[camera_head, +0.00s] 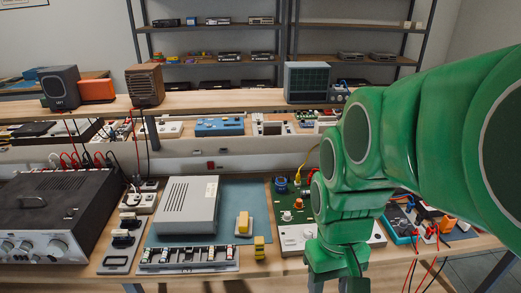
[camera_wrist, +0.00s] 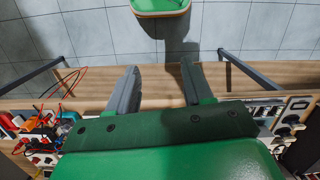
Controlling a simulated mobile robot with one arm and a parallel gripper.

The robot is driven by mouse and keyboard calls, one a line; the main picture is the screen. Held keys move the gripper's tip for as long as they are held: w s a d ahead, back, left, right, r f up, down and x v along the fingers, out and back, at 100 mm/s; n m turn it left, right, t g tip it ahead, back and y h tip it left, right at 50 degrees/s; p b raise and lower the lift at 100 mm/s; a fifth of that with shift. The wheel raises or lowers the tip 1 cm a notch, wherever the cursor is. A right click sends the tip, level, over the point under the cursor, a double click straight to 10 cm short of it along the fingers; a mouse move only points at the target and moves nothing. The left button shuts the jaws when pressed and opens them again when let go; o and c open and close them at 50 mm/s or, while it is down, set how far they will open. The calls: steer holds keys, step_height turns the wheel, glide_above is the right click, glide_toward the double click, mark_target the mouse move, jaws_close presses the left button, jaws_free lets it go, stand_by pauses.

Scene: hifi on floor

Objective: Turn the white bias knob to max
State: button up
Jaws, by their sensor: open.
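A green circuit board (camera_head: 286,213) with a white front strip (camera_head: 292,238) lies on the bench, in the middle right of the head view. Small pale round parts show on its front strip, but they are too small to tell which is the white bias knob. My arm covers the board's right part. My gripper (camera_head: 338,284) points down in front of the board, at the bench's front edge, partly cut off by the frame. In the wrist view my gripper (camera_wrist: 159,66) is open, with nothing between its fingers. The knob cannot be made out there.
A black amplifier (camera_head: 62,205) stands at left, with a grey box (camera_head: 188,205) and yellow blocks (camera_head: 259,247) left of the board. A teal meter (camera_head: 398,226) with loose leads lies at right. Floor shows beyond the bench edge (camera_wrist: 240,72).

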steer(key=w+n, duration=0.3)
steer(key=w, duration=0.7)
steer(key=n+t, duration=0.2)
steer(key=n, duration=0.7)
glide_above(287, 213)
step_height(287, 213, down, 14)
steer(key=shift+s+r, duration=0.1)
steer(key=shift+f, duration=3.85)
jaws_close()
